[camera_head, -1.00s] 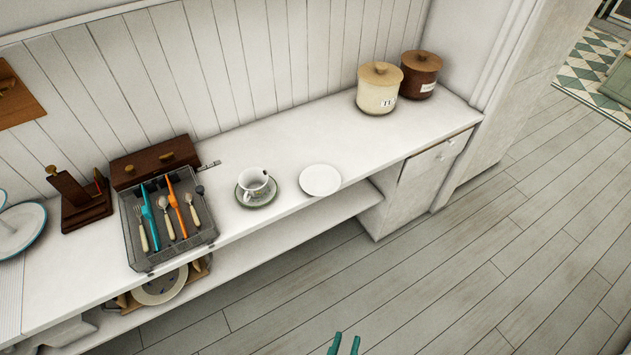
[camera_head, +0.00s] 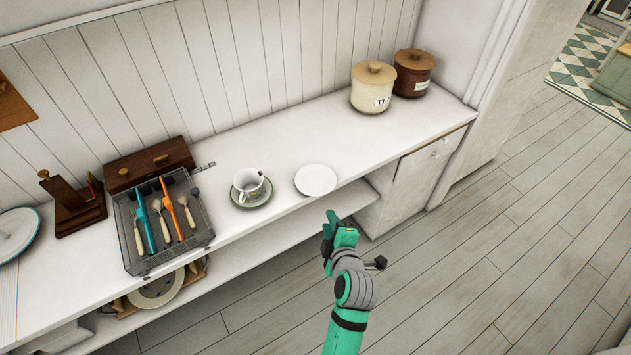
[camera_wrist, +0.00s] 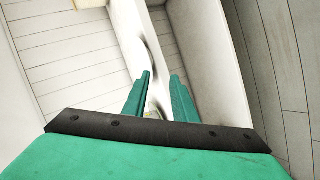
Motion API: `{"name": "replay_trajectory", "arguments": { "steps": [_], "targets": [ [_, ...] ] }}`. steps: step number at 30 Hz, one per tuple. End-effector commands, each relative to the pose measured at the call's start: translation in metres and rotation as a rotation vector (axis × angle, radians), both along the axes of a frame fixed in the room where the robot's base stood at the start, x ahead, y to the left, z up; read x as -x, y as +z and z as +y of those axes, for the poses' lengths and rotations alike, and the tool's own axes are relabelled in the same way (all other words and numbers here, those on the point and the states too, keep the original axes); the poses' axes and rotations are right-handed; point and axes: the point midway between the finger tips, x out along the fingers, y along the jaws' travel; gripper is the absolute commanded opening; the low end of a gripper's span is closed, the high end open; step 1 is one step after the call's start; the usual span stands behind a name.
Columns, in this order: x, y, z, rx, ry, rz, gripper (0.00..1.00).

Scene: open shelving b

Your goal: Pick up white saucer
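The white saucer (camera_head: 315,180) lies flat and empty near the front edge of the white counter (camera_head: 290,130). My gripper (camera_head: 328,216) is in front of the counter edge, just below and right of the saucer in the head view, and does not appear to touch it. In the wrist view my gripper's two green fingers (camera_wrist: 161,76) stand apart with a gap between them and hold nothing visible. A thin dark curve shows beyond the fingertips there; I cannot tell whether it is the saucer's rim.
A white cup (camera_head: 248,183) on a green-rimmed saucer (camera_head: 253,203) stands just left of the white saucer. A cutlery tray (camera_head: 192,236) is further left. Cream (camera_head: 372,92) and brown (camera_head: 411,75) canisters stand at the back right. An open lower shelf (camera_head: 240,258) runs beneath.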

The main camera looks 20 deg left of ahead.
Motion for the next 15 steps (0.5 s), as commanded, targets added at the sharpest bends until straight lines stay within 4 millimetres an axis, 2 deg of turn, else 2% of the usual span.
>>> {"name": "replay_trajectory", "arguments": {
  "steps": [1,6,15],
  "targets": [
    [-0.007,0.008,0.005,0.024,0.033,-0.016,0.25],
    [-0.017,0.018,0.013,0.079,0.103,-0.042,0.25],
    [-0.046,0.001,0.034,0.087,0.113,-0.044,0.25]
  ]
}}
